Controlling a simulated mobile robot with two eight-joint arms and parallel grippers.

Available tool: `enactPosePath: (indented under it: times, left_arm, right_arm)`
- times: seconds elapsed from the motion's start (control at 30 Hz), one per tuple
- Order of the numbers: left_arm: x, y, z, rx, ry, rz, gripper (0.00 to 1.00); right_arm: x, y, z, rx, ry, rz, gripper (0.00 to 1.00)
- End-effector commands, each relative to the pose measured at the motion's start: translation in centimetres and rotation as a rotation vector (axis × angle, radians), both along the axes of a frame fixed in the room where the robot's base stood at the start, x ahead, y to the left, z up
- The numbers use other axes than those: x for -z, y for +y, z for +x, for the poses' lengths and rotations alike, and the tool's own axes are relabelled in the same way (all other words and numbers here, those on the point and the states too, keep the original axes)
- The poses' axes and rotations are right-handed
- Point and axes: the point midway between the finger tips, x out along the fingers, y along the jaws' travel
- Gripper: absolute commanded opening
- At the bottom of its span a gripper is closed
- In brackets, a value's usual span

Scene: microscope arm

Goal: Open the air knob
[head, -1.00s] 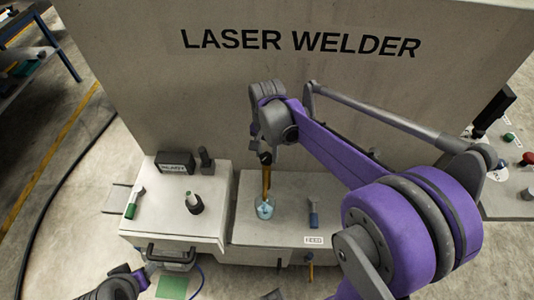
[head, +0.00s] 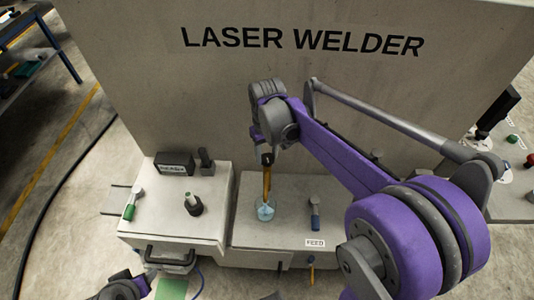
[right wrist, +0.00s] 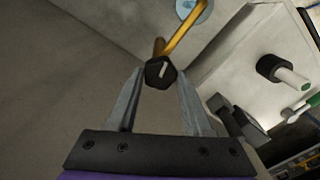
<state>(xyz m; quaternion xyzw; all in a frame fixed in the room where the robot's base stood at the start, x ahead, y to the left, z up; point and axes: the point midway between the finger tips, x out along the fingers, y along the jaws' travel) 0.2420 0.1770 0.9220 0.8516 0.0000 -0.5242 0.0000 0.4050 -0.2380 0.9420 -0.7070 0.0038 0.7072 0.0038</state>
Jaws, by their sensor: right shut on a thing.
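My right gripper (head: 265,152) hangs above the grey bench, its jaws shut on the dark knob at the top of an orange rod (head: 267,182). The right wrist view shows the dark six-sided knob (right wrist: 160,72) between my fingertips. The rod leans slightly and runs down to a pale blue round base (head: 265,210) on the bench. No label marks which part is the air knob. My left gripper (head: 138,286) is partly in view at the bottom left edge; its jaws cannot be made out.
The grey bench carries a small black display (head: 175,164), a green-tipped post (head: 194,204), a green-handled lever (head: 131,204) and a blue-handled lever (head: 314,212) near the FEED label (head: 315,243). The LASER WELDER panel (head: 200,90) rises close behind. Coloured buttons (head: 513,138) are at the right.

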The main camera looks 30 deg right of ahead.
Motion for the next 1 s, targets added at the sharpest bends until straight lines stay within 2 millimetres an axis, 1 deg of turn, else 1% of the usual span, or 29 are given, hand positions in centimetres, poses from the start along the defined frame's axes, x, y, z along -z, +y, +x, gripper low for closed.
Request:
enactPosePath:
  times: [0.2, 0.4, 0.63, 1.0]
  left_arm:
    - [0.16, 0.00, -0.04, 0.000, 0.001, 0.000, 0.57]
    - [0.22, 0.00, -0.07, 0.000, 0.001, 0.000, 0.57]
    - [0.25, 0.00, -0.08, 0.000, 0.001, 0.000, 0.57]
    - [0.25, 0.00, -0.08, 0.000, 0.001, 0.000, 0.57]
  right_arm:
    - [-0.05, 0.02, 0.05, -0.140, -0.002, -0.001, 0.00]
    - [-0.06, 0.04, 0.06, -0.220, -0.002, -0.001, 0.00]
    - [-0.07, 0.05, 0.06, -0.259, -0.002, -0.001, 0.00]
    - [-0.07, 0.06, 0.06, -0.263, -0.002, -0.001, 0.00]
